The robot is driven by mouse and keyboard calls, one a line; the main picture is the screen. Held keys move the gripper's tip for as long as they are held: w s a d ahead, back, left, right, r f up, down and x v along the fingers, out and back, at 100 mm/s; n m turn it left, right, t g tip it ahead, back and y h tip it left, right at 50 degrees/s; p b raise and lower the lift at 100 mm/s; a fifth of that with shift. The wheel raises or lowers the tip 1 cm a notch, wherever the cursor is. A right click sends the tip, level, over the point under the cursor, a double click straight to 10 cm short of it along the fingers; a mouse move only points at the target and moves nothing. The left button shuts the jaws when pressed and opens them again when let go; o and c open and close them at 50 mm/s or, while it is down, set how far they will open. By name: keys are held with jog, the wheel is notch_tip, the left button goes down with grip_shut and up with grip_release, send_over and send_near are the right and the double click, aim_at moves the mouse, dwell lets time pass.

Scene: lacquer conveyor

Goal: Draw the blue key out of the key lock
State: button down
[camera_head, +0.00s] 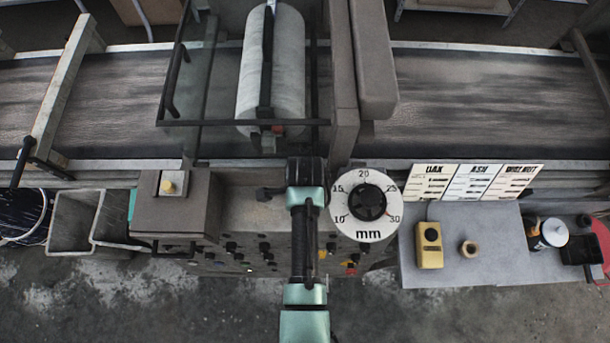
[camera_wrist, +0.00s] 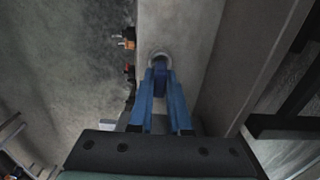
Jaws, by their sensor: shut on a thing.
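In the wrist view, the blue key (camera_wrist: 160,77) is a small dark blue piece between my fingertips. My gripper (camera_wrist: 160,86) has two blue fingers, shut on the key from both sides. The key lock (camera_wrist: 159,54) shows as a round, pale metal ring on a grey panel, just beyond the fingertips. The key lines up with the ring; I cannot tell how much of it is inside. In the head view, my arm covers the front of the control panel, and the key and lock cannot be made out.
A white mm dial (camera_head: 367,233) stands close right of my arm. A grey box with a yellow button (camera_head: 168,187) is to the left. Several panel knobs sit below. A side table (camera_head: 455,273) holds a yellow device (camera_head: 429,247). A roller (camera_head: 275,70) lies behind.

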jog(key=shift+r+p, duration=1.1)
jog(key=shift+r, duration=0.15)
jog(key=shift+r, duration=0.1)
notch_tip(320, 180, up, 3)
jog(key=p, duration=0.3)
